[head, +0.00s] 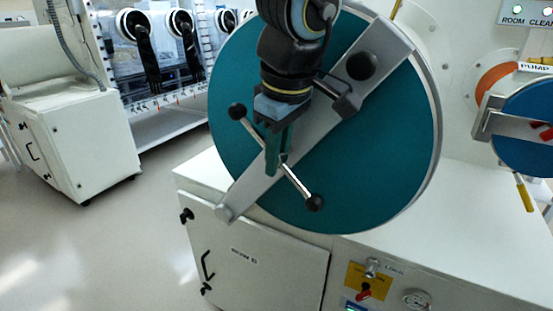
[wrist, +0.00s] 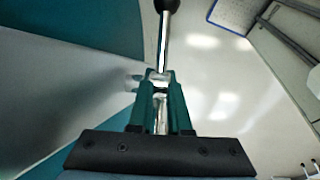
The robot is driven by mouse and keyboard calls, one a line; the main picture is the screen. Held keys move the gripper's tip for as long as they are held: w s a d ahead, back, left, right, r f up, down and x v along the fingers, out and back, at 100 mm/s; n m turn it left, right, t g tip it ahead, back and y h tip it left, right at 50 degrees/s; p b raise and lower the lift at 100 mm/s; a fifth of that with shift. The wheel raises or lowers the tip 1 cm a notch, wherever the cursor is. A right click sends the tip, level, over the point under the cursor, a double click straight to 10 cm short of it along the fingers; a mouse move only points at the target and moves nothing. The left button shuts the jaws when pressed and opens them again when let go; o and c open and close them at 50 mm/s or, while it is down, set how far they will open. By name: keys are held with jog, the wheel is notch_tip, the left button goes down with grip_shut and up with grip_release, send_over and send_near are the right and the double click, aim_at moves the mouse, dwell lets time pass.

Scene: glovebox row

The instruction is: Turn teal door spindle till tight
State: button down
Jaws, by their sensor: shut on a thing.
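The teal door (head: 390,150) is a large round disc with a grey bar (head: 320,120) running diagonally across it. The spindle (head: 296,183) is a metal rod with black ball knobs at its ends, one upper left and one lower right, in front of the bar. My gripper (head: 279,158) has green fingers shut on the spindle near its middle. In the wrist view the fingers (wrist: 161,105) close around the metal rod, and one black knob shows at the top. The spindle's hub is partly hidden by my fingers.
A smaller blue round door (head: 530,115) with a grey bar is at the right. Below the teal door is a white cabinet (head: 255,255) with a switch panel and gauge (head: 418,299). Gloveboxes with black gloves (head: 147,50) stand behind at left. The floor at left is clear.

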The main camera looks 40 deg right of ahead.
jog(key=c, duration=0.9)
grip_release()
jog(key=shift+o, duration=0.2)
jog(key=shift+s+r+b, duration=0.25)
jog(key=shift+r+b, duration=0.2)
jog(key=shift+b, duration=0.2)
jog(key=s+a+b, duration=0.3)
jog(key=s+a, duration=0.1)
jog(key=s, duration=0.7)
jog(key=shift+a, duration=0.2)
jog(key=shift+r, duration=0.1)
